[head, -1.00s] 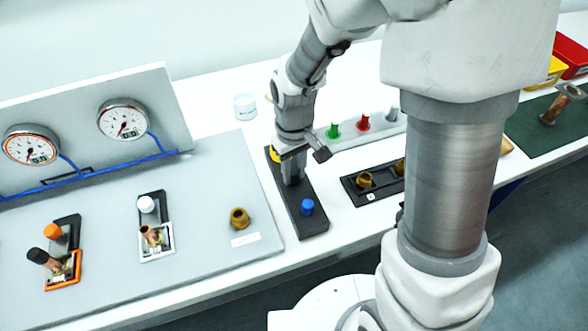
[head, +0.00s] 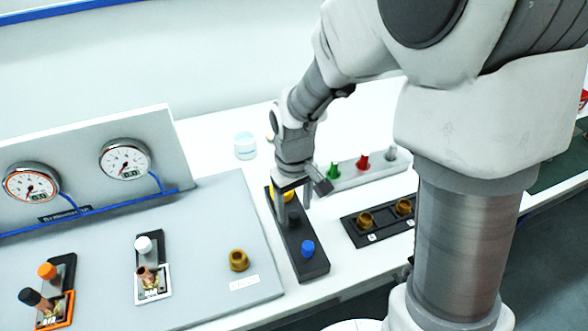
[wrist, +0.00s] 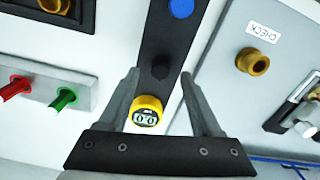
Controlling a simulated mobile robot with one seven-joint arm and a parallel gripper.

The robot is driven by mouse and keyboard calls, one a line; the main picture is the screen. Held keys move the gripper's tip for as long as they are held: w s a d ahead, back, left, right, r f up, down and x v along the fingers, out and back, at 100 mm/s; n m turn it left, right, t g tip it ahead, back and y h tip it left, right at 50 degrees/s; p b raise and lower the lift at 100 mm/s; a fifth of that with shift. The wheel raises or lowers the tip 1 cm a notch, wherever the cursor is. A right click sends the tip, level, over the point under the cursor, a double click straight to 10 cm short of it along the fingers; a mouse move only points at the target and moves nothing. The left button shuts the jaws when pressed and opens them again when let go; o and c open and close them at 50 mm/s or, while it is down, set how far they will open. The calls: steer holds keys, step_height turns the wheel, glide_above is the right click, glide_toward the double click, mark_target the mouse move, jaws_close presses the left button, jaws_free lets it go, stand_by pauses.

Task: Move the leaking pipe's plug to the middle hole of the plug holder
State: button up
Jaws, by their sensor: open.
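The plug holder (head: 314,267) is a long black block. A blue plug (head: 308,248) stands at its near end and a yellow-ringed piece with a small display (wrist: 147,110) at its far end. A dark, round-topped plug (head: 292,219) stands upright at the middle position; it also shows in the wrist view (wrist: 160,71). My gripper (head: 294,208) is open over this middle plug, its fingers on either side. In the wrist view the plug appears between the fingertips (wrist: 160,77), with gaps. On the left panel, the white-framed pipe (head: 146,276) has a bare copper top; the orange-framed pipe has a black plug (head: 30,297).
Two gauges (head: 125,159) stand on the back panel. A grey rack (head: 345,178) with green, red and grey pegs lies right of the holder. A black block with brass fittings (head: 366,219) is nearby. A brass fitting (head: 239,260) sits on the panel.

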mark_target(295, 214)
step_height(295, 214, up, 14)
steer(key=p, duration=0.1)
steer(key=shift+r, duration=0.25)
steer(key=shift+d, duration=0.1)
steer(key=s+d+r+m+t, duration=0.5)
steer(key=s+d, duration=0.5)
steer(key=s, duration=0.2)
steer(key=shift+s+d+r+t, duration=0.25)
steer(key=shift+r+t, duration=0.05)
steer(key=shift+r, duration=0.15)
steer(key=shift+c, duration=1.3)
steer(key=shift+a, duration=0.15)
